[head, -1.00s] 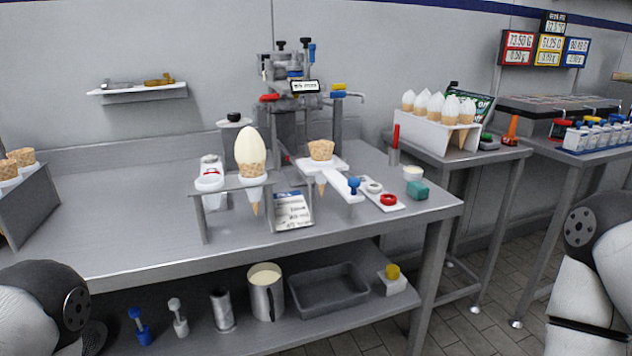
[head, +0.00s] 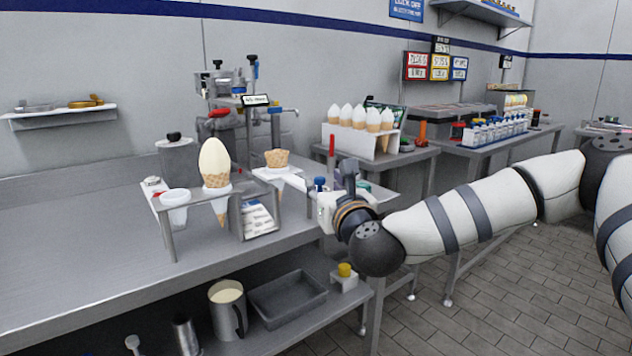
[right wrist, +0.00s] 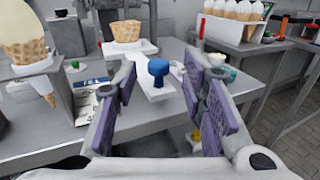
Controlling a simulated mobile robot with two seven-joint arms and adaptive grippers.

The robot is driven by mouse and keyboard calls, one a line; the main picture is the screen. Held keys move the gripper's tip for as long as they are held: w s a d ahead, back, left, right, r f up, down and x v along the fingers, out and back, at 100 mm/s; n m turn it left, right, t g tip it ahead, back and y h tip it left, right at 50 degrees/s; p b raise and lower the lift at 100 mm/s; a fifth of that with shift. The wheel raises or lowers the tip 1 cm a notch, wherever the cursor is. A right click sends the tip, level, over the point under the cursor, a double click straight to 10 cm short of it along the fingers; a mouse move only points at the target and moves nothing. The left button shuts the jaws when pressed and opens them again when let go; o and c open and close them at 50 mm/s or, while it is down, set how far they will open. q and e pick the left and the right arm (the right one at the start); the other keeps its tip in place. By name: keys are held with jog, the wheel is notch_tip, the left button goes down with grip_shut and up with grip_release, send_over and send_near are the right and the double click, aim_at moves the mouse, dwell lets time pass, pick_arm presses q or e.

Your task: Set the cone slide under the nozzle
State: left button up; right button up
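The cone slide (head: 290,180) is a white bar sticking out forward from the soft-serve machine (head: 238,105). An empty waffle cone (head: 277,158) sits upright in it. In the right wrist view the slide (right wrist: 160,88) has a blue knob (right wrist: 157,69) at its near end. My right gripper (head: 332,198) is at the table's front right, by the slide's near end. In the right wrist view its purple-padded fingers (right wrist: 163,105) are open and empty, with the knob beyond and between them. The nozzle is not clearly visible. My left gripper is out of view.
A stand with a filled cone (head: 214,162) and a white cup (head: 175,200) is left of the slide. A sign (head: 258,220) stands near the table's front edge. A rack of filled cones (head: 358,135) stands behind right. The table's left part is clear.

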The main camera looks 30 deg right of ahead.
aim_at(321, 181)
jog(key=x, duration=0.4)
jog(key=shift+f, duration=0.1)
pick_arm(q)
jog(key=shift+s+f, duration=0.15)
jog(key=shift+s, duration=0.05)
